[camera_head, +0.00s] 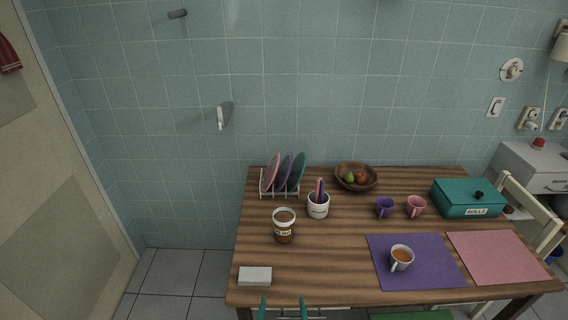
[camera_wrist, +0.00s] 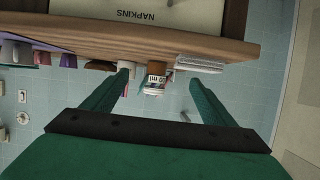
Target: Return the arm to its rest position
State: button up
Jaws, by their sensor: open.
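My gripper (camera_head: 284,302) shows at the bottom edge of the head view as two teal fingers, low at the front edge of the wooden table (camera_head: 340,291). The wrist view is upside down. There, the gripper (camera_wrist: 159,80) has its two green fingers spread wide, with nothing held between them. The labelled brown jar (camera_head: 284,232) stands on the table beyond the gap; it also shows in the wrist view (camera_wrist: 156,80). The rest of my arm is out of the head view.
A white box (camera_head: 255,277) lies near the table's front left corner. A purple mat (camera_head: 440,270) holds a white cup (camera_head: 402,257). A dish rack (camera_head: 265,190), a pen pot (camera_head: 318,207) and a teal box (camera_head: 467,198) stand farther back. A "NAPKINS" label (camera_wrist: 155,15) shows below the table edge.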

jog(key=s+f, duration=0.2)
jog(key=s, duration=1.5)
jog(key=s+r, duration=0.3)
jog(key=s, duration=0.4)
jog(key=s+r+t, duration=0.1)
jog(key=s+r, duration=0.2)
jog(key=s, duration=0.4)
jog(key=shift+s+d+r+t, duration=0.2)
jog(key=shift+s+r+t, duration=0.1)
jog(key=shift+r, duration=0.05)
